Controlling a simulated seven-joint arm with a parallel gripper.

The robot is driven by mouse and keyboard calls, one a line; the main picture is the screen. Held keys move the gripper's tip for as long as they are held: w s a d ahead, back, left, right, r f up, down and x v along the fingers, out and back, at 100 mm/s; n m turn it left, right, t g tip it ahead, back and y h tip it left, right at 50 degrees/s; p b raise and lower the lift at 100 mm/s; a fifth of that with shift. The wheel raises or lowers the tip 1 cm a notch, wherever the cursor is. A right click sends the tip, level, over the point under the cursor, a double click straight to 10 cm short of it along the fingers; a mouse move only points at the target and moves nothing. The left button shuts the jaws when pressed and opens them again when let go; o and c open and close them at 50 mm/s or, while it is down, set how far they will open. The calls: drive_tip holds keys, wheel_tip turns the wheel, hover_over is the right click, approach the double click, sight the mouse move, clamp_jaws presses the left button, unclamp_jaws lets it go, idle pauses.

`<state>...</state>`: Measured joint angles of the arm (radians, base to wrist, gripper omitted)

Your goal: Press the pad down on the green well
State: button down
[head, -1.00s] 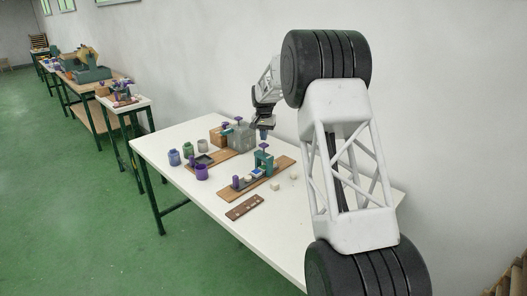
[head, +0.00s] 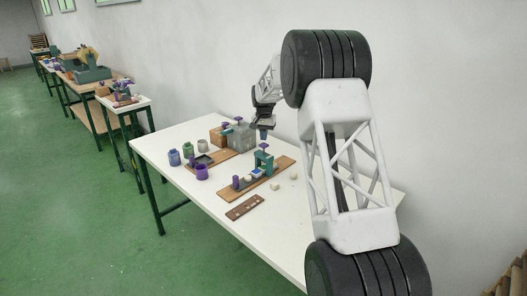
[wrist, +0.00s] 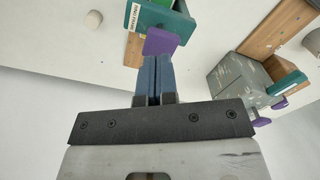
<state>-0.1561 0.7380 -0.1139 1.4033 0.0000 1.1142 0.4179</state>
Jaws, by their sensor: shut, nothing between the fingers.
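My gripper (head: 263,136) is shut and empty, above the far side of the table. In the wrist view its blue fingers (wrist: 153,77) are together, and the purple knob (wrist: 161,42) on a green frame (wrist: 155,17) appears just beyond their tips. In the head view the green frame (head: 264,162) stands on a wooden board, with a purple knob (head: 266,146) on top. A green pot (head: 187,149) stands at the left among other pots. I cannot make out for certain which part is the pad or which is the green well.
A blue pot (head: 174,158), a purple pot (head: 201,172) and a grey pot (head: 202,146) stand at left. A grey block (head: 241,137) stands at the back. A brown strip with pale spots (head: 246,207) lies in front.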

sight(264, 145)
drive_tip(key=shift+f, duration=2.35)
idle(0.8)
drive_tip(key=shift+r, duration=2.3)
drive_tip(key=shift+r, duration=0.15)
drive_tip(key=shift+r, duration=2.4)
